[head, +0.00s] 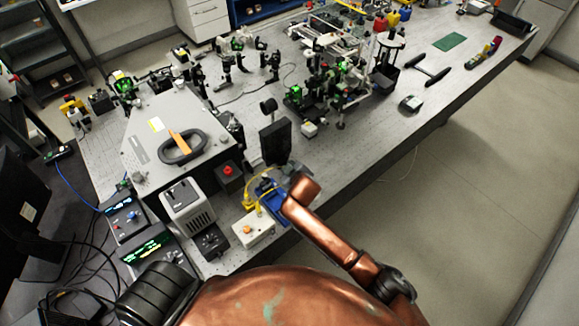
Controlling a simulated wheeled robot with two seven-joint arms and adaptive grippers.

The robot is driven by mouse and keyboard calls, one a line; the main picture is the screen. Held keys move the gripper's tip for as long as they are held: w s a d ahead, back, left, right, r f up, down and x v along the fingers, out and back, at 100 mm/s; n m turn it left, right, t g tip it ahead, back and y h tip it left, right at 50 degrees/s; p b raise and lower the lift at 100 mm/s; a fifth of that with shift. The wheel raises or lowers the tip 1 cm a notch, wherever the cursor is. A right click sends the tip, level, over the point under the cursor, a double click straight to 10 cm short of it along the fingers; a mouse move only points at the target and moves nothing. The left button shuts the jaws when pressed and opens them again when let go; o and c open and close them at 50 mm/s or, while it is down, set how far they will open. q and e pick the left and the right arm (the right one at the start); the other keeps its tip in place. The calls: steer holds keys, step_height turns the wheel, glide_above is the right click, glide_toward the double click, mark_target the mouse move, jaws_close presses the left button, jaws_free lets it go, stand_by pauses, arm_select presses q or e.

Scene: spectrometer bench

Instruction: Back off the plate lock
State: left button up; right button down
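No part in the head view can be identified for certain as the plate lock. A black upright plate (274,142) stands near the bench's front edge, and a round black knob-like part (268,105) shows just behind its top. My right arm, copper coloured, reaches over the front edge. Its gripper (287,170) is close to the foot of the black plate, mostly hidden by my wrist. The fingers are too small and covered to tell open from shut, or whether they touch anything. My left gripper is not in view.
A blue item (271,203) with yellow cables, a white box (253,230) with an orange button and a red-button box (228,174) crowd the area left of my gripper. A large grey housing (150,145) stands farther left.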

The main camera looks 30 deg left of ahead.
steer(key=shift+s+f, duration=0.1)
stand_by(0.3)
steer(key=c, duration=2)
jaws_free()
steer(key=shift+o, duration=0.2)
steer(key=v, duration=1.2)
steer(key=shift+s+f, duration=0.1)
